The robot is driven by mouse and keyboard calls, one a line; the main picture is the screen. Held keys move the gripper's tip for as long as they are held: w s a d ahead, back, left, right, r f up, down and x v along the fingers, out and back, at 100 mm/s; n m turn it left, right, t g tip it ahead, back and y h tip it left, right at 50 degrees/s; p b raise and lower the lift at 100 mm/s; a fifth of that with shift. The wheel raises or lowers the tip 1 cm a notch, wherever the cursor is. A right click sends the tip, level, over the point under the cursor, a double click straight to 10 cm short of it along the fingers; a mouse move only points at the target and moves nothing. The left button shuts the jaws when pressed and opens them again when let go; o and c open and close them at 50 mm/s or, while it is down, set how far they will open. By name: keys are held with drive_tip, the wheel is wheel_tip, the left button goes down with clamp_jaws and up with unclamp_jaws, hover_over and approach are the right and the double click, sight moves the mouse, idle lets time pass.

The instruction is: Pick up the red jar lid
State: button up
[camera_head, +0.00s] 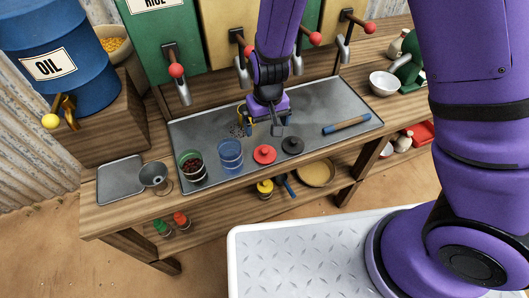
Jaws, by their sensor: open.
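The red jar lid (265,154) lies on the grey metal tray (330,101) near its front edge, with a small knob on top. A dark lid (292,145) lies just to its right, and a clear bluish jar (230,154) stands to its left. My gripper (267,129) is over the tray, behind and above the red lid and apart from it. It points down and its jaws are open.
A jar of dark beans (191,166) stands at the tray's left. A blue rolling stick with wooden part (346,125) lies at right. A metal funnel (154,176), white bowl (384,83) and dispenser levers with red knobs (176,71) stand around. The tray's right middle is clear.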

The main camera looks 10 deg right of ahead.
sight(266, 151)
drive_tip(key=f, duration=0.3)
drive_tip(key=shift+s+a, duration=0.2)
drive_tip(key=shift+a, duration=0.1)
wheel_tip(266, 151, down, 5)
drive_tip(key=shift+f, duration=0.1)
drive_tip(key=shift+w+d+f, duration=0.1)
drive_tip(key=shift+f, duration=1.2)
drive_tip(key=shift+d+f, duration=0.1)
drive_tip(key=shift+f, duration=1.15)
drive_tip(key=c, duration=0.8)
